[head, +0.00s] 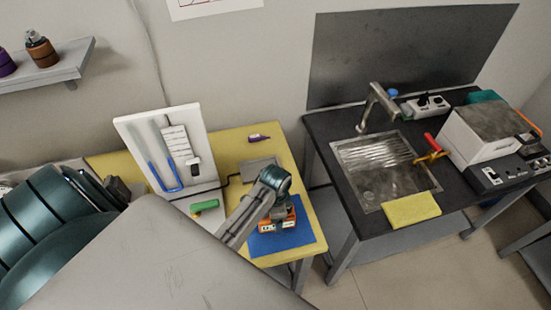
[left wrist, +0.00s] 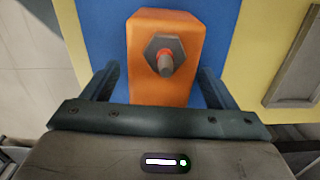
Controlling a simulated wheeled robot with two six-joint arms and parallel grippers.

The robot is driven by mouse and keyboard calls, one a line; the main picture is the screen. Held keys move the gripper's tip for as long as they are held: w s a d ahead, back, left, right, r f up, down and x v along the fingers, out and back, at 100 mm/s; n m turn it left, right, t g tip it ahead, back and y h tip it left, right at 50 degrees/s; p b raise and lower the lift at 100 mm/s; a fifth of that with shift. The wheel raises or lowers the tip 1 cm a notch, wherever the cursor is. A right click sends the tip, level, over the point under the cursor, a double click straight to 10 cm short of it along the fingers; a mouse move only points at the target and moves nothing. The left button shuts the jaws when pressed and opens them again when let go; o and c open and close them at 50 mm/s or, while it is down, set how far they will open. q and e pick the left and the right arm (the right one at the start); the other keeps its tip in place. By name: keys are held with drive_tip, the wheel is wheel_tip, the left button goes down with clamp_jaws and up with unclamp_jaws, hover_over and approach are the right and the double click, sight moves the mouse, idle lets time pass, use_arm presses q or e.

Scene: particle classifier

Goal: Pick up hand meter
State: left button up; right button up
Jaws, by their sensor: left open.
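The orange hand meter (head: 267,226) is on the blue mat (head: 285,242) at the front of the yellow table. My left gripper (head: 278,213) is right over it and hides part of it. In the left wrist view the orange body of the meter (left wrist: 183,92) shows a grey hexagonal nut with a red-tipped knob. The fingers of my left gripper (left wrist: 160,82) are open, one on each side of the meter. I cannot tell whether they touch it. My right gripper is not in view.
The yellow table (head: 234,143) also bears a white upright board (head: 142,126), a green object (head: 204,206), a grey plate (head: 257,168) and a small purple bottle (head: 259,138). A dark sink counter (head: 325,127) stands to the right, across a gap.

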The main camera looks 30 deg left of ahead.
use_arm(q)
drive_tip(key=c, duration=1.3)
